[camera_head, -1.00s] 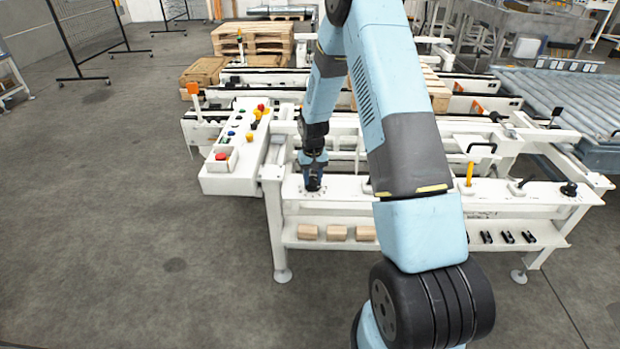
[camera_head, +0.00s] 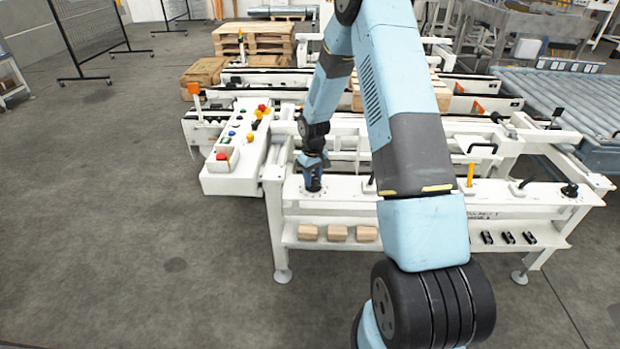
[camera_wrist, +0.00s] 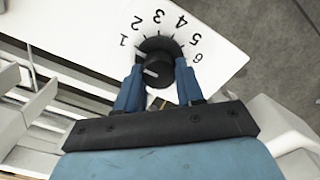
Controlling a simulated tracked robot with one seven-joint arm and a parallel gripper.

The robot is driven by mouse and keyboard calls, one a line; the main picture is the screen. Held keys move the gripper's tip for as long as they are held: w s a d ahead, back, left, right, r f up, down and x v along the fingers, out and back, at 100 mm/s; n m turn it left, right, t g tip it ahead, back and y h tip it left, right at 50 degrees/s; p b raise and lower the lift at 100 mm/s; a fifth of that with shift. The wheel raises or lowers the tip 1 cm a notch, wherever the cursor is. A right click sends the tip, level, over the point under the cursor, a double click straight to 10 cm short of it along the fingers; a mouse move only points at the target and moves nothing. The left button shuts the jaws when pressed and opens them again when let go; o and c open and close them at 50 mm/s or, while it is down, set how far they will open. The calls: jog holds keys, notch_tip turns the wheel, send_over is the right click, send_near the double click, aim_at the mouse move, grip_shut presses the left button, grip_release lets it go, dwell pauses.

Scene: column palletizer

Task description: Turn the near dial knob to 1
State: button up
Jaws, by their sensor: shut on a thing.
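The dial knob is black and round, with a white line on it. It sits on the left end of the white front rail, and its base (camera_head: 313,187) shows below my gripper (camera_head: 313,168). In the wrist view the knob (camera_wrist: 158,71) stands between the two blue fingertips of my gripper (camera_wrist: 158,80), which is shut on its sides. Printed digits 1 to 6 arc around the knob's far side. The white marks on the knob and its skirt lie on the left, toward the digit 1 (camera_wrist: 123,41).
A control box (camera_head: 233,175) with coloured buttons stands just left of my gripper. A yellow handle (camera_head: 470,175) and another black knob (camera_head: 569,190) are farther right on the rail. Wooden blocks (camera_head: 337,233) lie on the shelf below. The floor at left is clear.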

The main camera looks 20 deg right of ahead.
aim_at(313, 178)
jog(key=shift+d, duration=0.1)
jog(key=o, duration=1)
jog(key=shift+o, duration=0.2)
notch_tip(313, 178, up, 14)
jog(key=shift+f, duration=0.2)
